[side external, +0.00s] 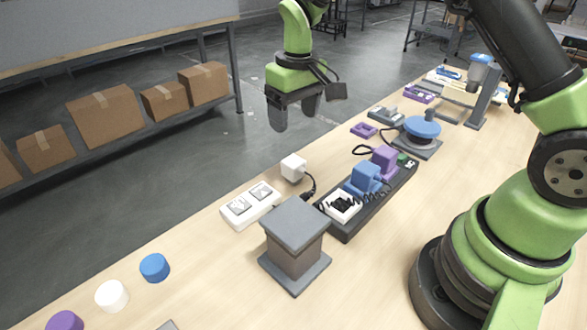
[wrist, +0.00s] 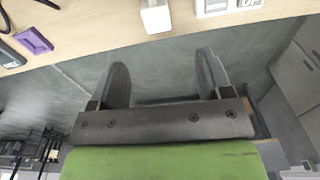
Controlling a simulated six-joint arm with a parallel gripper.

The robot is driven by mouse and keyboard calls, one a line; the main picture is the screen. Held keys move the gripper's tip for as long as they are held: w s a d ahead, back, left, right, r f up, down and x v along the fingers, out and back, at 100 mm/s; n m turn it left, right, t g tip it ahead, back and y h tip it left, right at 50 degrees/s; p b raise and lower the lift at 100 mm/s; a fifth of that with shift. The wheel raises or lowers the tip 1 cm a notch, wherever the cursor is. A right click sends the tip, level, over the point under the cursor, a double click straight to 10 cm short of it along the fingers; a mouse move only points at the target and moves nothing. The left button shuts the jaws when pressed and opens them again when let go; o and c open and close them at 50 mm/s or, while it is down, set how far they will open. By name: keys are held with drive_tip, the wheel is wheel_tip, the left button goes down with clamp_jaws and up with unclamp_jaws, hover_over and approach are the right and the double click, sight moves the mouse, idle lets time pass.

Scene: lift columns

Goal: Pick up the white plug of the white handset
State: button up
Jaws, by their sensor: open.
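The white plug (side external: 293,167) is a small block at the table's far edge, with a black cord running from it toward the dark base (side external: 347,229). It also shows at the top of the wrist view (wrist: 155,17). On the dark base sit a white unit (side external: 341,207) with coiled black cord, a blue one (side external: 365,178) and a purple one (side external: 384,160); the grey column partly hides the base's near end. My gripper (side external: 294,118) is open and empty, above and beyond the table edge, apart from the plug. Its two fingers (wrist: 162,62) show spread in the wrist view.
A white socket strip (side external: 250,206) lies left of the plug. A grey column (side external: 294,240) stands in front of it. A purple frame (side external: 363,130) and a blue disc on a stand (side external: 421,128) are farther right. Blue, white and purple caps are front left.

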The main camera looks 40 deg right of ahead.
sight(294, 160)
drive_tip(key=shift+g, duration=0.3)
drive_tip(key=f, duration=0.7)
drive_tip(key=shift+w+d+f, duration=0.15)
drive_tip(key=shift+w+f, duration=0.15)
drive_tip(key=shift+w, duration=0.05)
drive_tip(key=shift+f, duration=2.75)
drive_tip(key=c, duration=1)
